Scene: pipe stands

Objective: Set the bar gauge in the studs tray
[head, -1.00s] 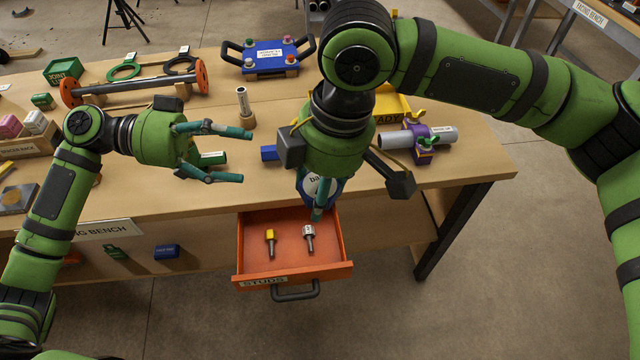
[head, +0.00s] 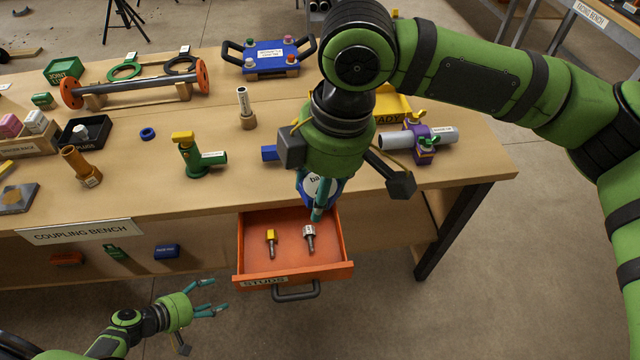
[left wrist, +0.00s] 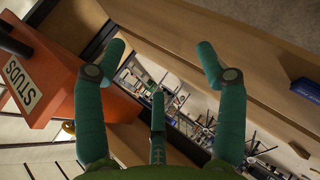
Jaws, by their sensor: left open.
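The bar gauge (head: 331,191) is blue with a white dial, its label partly covered. My right gripper (head: 318,213) is shut on it, one teal finger across its front and the other hidden. The gauge is at the bench's front edge, above the back of the open drawer. The studs tray (head: 252,281) is this orange drawer, holding a yellow-headed stud (head: 271,240) and a silver-headed stud (head: 309,238). My left gripper (head: 222,298) is open and empty, low in front of the bench, left of the drawer. The left wrist view shows its spread fingers and the drawer (left wrist: 55,75).
The drawer has bare floor around its two studs and a dark handle (head: 296,293) in front. A green valve (head: 200,158) stands on the bench to the left. A purple clamp with a grey pipe (head: 400,141) is to the right.

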